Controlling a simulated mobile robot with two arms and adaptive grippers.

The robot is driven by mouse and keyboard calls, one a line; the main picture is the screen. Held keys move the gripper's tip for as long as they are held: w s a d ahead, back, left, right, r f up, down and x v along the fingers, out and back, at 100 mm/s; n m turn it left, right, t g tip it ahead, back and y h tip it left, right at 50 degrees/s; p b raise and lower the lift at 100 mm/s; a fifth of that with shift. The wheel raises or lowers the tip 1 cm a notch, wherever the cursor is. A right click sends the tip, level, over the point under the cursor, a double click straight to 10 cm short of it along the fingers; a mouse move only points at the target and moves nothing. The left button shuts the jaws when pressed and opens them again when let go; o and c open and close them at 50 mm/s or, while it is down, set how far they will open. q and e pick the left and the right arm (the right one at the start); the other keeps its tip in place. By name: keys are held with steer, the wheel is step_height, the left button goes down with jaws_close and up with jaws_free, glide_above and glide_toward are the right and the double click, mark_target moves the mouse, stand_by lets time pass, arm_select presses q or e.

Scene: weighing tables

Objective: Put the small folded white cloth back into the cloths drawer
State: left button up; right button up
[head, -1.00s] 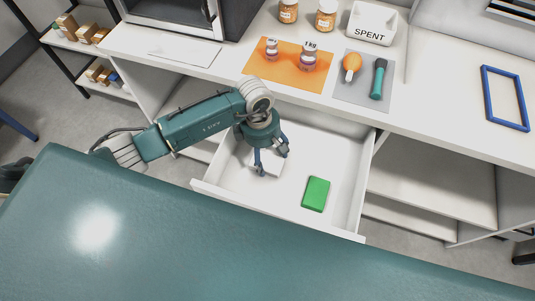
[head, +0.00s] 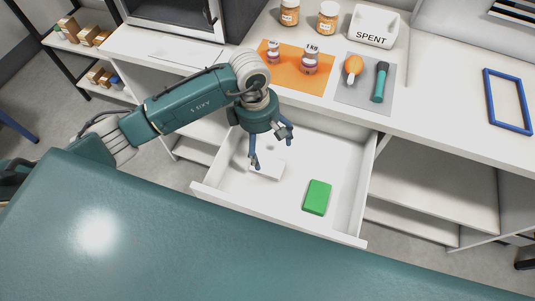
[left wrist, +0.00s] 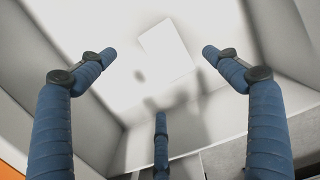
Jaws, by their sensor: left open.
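The small folded white cloth (head: 267,171) lies flat on the floor of the open white drawer (head: 335,229), in its left part. It also shows in the left wrist view (left wrist: 166,50), beyond the fingertips and apart from them. My left gripper (head: 270,148) is open and empty just above the cloth, inside the drawer's outline. In the left wrist view its blue fingers (left wrist: 157,75) are spread wide. One finger hides a small part of the cloth's edge in the head view. My right gripper is not in view.
A green block (head: 317,197) lies in the drawer, right of the cloth. On the counter above are an orange mat (head: 283,81) with weights, a grey mat (head: 358,99) with two tools, jars, a SPENT bin (head: 372,27) and a blue frame (head: 490,97).

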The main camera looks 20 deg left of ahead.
arm_select(q)
steer(key=shift+a+r, duration=0.15)
steer(key=shift+r, duration=1)
steer(key=shift+a+r, duration=0.15)
steer(key=shift+r, duration=1)
